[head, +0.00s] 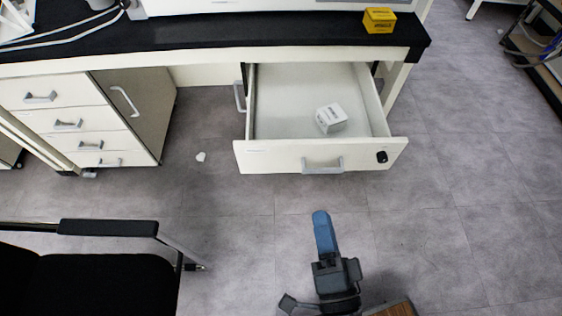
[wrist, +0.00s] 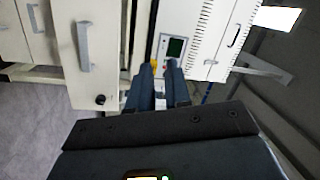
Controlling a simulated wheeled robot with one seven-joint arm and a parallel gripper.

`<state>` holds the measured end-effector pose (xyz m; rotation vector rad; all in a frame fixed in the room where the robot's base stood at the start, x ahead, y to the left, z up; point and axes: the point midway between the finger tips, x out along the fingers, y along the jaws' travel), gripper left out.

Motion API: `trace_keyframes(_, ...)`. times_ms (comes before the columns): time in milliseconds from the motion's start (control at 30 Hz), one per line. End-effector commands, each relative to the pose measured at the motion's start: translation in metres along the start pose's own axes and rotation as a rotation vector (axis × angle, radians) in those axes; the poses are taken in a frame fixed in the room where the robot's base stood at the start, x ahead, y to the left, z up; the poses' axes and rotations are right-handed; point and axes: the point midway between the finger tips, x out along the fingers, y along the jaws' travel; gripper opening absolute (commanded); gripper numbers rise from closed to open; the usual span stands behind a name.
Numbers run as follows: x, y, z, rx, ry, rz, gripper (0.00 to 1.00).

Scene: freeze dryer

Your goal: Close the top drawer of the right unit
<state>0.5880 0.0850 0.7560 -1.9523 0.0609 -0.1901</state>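The top drawer (head: 275,157) of the right unit is pulled out under the black bench top in the head view. Its white front has a grey handle (head: 322,166) and a black lock at its right end. A small white box (head: 331,118) lies inside the drawer. In the wrist view, the drawer front (wrist: 98,60) with its handle (wrist: 83,46) appears turned sideways at left. My gripper (head: 321,216) is in front of the drawer, apart from it. In the wrist view, its two dark-blue fingers (wrist: 159,70) show a narrow, empty gap.
A closed left unit (head: 68,122) with several drawers and a door stands under the bench. A black chair (head: 90,260) is at lower left. A yellow box (head: 379,20) sits on the bench top (head: 210,35). Floor right of the drawer is clear.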

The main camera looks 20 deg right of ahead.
Motion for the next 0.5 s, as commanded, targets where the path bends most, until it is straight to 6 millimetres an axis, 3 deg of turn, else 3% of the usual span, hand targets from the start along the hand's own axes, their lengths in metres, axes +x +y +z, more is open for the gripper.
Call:
trace_keyframes(33,0.013,0.013,0.021,0.068,0.012,0.006,0.13)
trace_keyframes(200,0.042,0.040,0.070,0.259,0.066,0.067,0.00)
trace_keyframes(333,0.053,0.051,0.093,0.337,0.092,0.106,0.00)
trace_keyframes(500,0.061,0.056,0.103,0.374,0.108,0.128,0.00)
